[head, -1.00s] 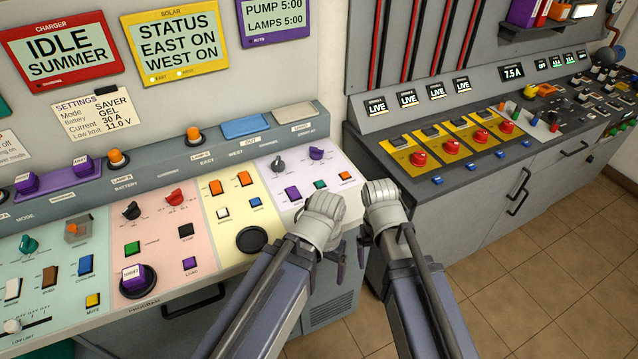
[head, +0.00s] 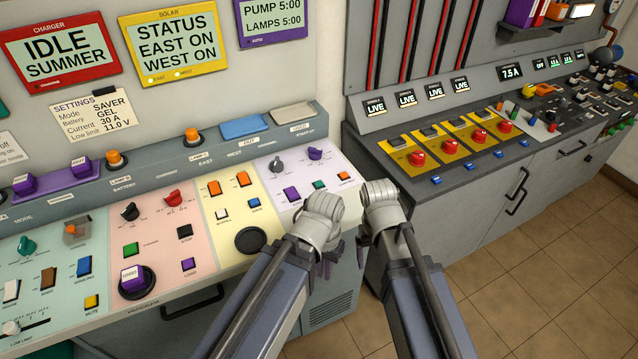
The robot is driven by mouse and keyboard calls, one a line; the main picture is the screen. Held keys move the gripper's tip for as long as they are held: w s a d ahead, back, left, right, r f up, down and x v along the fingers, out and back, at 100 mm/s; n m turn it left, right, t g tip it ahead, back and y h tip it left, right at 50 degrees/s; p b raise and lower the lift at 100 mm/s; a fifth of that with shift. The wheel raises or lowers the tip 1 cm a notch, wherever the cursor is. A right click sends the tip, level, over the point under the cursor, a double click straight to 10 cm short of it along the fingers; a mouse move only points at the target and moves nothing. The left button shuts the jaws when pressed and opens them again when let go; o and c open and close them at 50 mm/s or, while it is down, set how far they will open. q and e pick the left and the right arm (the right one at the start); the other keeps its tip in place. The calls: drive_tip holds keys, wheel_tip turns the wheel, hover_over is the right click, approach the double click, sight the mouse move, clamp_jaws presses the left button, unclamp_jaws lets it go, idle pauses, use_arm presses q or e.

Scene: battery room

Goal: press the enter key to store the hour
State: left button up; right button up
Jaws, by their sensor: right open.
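The lilac panel (head: 303,203) at the console's right end carries a dark knob (head: 276,166), a purple knob (head: 315,153), a purple button (head: 291,194), a green button (head: 318,184) and an orange button (head: 343,176). Their labels are too small to read, so I cannot tell which is the enter key. My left gripper (head: 326,262) points down just off the console's front edge, below this panel. Its fingers are partly hidden by its wrist. My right gripper (head: 363,252) is open, close to its right, and mostly hidden behind its arm. Neither visibly touches a button.
A purple display (head: 272,18) reads PUMP 5:00, LAMPS 5:00. Yellow, pink and green panels with other buttons lie further left. A grey bench (head: 440,200) with red knobs stands to the right. The tiled floor (head: 540,290) in front of it is clear.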

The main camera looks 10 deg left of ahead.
sight(316, 185)
use_arm(q)
clamp_jaws()
idle(0.8)
drive_tip(key=w+r+m+t+p, duration=0.1)
drive_tip(key=w, duration=0.4)
drive_tip(key=w+r+m+t+h+p, duration=0.1)
drive_tip(key=w+r+m+t, duration=0.1)
drive_tip(key=w, duration=0.4)
drive_tip(key=w+r+m+t+h+p, duration=0.1)
drive_tip(key=w+r+m, duration=0.1)
drive_tip(key=w, duration=0.3)
drive_tip(key=shift+w+a, duration=0.15)
drive_tip(key=shift+a, duration=0.1)
drive_tip(key=w+a+r+m+t+p, duration=0.1)
drive_tip(key=w+a+r+m+t, duration=0.1)
drive_tip(key=w, duration=0.4)
drive_tip(key=w+a+r+m+t+h+p, duration=0.1)
drive_tip(key=w+a+r+m+t, duration=0.1)
drive_tip(key=w+r, duration=0.3)
drive_tip(key=shift+w+a+t, duration=0.6)
drive_tip(key=shift+w+a, duration=0.25)
drive_tip(key=shift+w, duration=0.2)
use_arm(e)
drive_tip(key=s+a+r+n, duration=0.1)
drive_tip(key=s+r, duration=0.3)
drive_tip(key=r, duration=0.1)
drive_tip(key=shift+a+r, duration=0.15)
drive_tip(key=shift+a, duration=0.1)
